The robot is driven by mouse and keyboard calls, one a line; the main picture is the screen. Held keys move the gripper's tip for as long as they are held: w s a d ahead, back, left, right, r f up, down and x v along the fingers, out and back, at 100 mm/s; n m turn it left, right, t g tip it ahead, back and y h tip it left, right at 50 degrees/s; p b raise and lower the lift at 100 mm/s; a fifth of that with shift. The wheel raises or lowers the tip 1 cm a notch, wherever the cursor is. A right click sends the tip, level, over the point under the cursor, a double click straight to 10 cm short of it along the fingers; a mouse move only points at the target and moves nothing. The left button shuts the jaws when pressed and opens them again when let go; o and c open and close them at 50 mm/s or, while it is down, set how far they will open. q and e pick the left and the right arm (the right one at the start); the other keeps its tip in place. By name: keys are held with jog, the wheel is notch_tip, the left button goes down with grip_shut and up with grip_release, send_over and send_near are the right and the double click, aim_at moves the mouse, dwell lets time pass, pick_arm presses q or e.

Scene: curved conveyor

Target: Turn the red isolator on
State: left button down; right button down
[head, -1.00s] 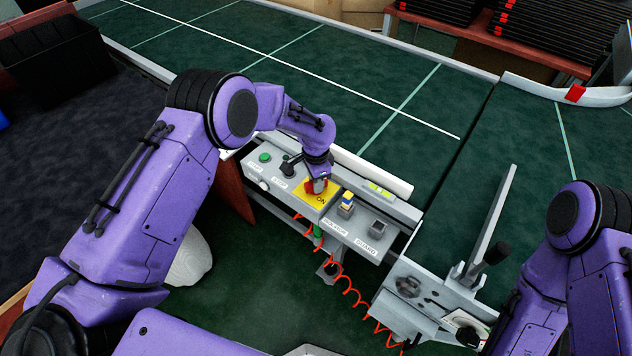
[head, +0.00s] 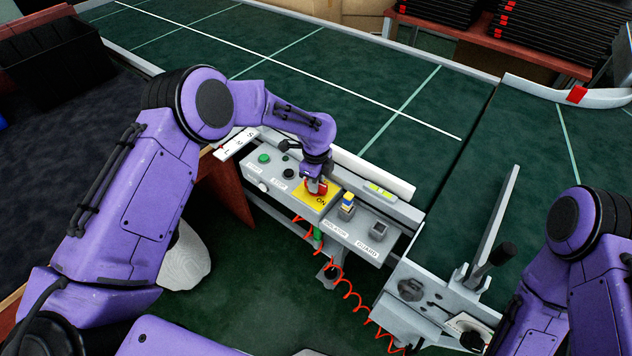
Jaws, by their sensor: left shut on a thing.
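The red isolator (head: 313,186) is a red handle on a yellow plate (head: 328,191) marked ON, set in a grey control panel (head: 350,243) at the conveyor's edge. My left gripper (head: 317,179) comes down from above and is shut on the red handle. The gripper hides much of the handle, so I cannot tell its exact angle. My right arm (head: 573,250) stands at the right side of the view. Its gripper is not visible.
A coiled red cable (head: 350,295) hangs below.

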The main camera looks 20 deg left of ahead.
pick_arm(q)
jog(key=shift+s+f+m, duration=0.1)
jog(key=shift+f+m, duration=0.05)
jog(key=shift+m, duration=0.65)
jog(key=c, duration=1)
grip_release()
jog(key=shift+o, duration=0.2)
notch_tip(320, 180, up, 10)
jog(key=b, duration=0.1)
jog(key=shift+r+b, duration=0.2)
jog(key=shift+b, duration=0.2)
